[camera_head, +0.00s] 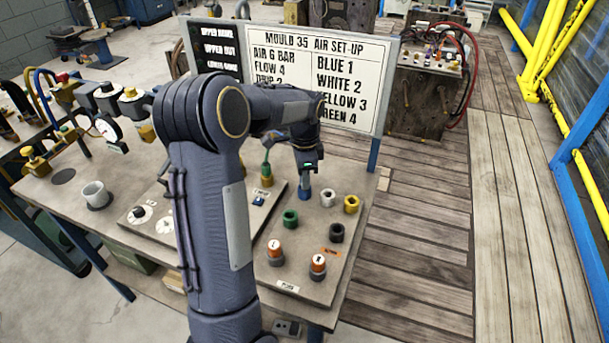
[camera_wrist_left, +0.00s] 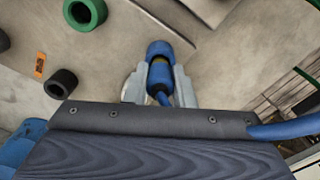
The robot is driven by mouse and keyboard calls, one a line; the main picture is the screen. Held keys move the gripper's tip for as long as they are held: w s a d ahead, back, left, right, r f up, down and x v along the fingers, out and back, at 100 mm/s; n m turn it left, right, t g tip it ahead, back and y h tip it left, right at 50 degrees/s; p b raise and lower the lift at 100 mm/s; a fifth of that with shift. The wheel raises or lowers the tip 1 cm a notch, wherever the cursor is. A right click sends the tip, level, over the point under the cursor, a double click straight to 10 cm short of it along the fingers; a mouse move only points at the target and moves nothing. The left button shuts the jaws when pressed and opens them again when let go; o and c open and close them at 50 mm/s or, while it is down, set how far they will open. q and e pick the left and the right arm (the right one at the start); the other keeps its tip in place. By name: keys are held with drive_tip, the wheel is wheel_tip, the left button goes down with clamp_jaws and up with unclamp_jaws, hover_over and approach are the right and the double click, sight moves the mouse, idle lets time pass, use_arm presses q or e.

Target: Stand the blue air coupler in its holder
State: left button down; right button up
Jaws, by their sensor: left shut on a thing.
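The blue air coupler (camera_head: 304,193) is under my left gripper (camera_head: 306,168), at the back of the grey board on the bench. In the left wrist view the coupler (camera_wrist_left: 160,75) sits between the two pale fingers of my left gripper (camera_wrist_left: 160,88), which are shut on it. A blue cylindrical part shows at its far end. I cannot tell whether that end is inside a holder or touching the board. Green (camera_head: 290,217), white (camera_head: 328,197), yellow (camera_head: 351,203) and black (camera_head: 336,232) ring-shaped holders stand nearby. My right gripper is not in view.
Two orange-and-white knobs (camera_head: 318,265) stand at the board's front. A green fitting (camera_head: 266,170) stands left of my gripper. A sign headed "MOULD 35 AIR SET-UP" (camera_head: 350,75) rises behind. A white cup (camera_head: 95,194) is at the bench's left. My left arm hides the bench's middle.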

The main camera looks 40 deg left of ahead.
use_arm(q)
drive_tip(key=shift+f+b, duration=0.3)
drive_tip(key=shift+f, duration=0.25)
idle(0.4)
drive_tip(key=c, duration=0.7)
unclamp_jaws()
drive_tip(key=shift+c, duration=0.2)
drive_tip(key=shift+r, duration=0.15)
drive_tip(key=shift+r+p, duration=3.15)
drive_tip(key=shift+r, duration=0.5)
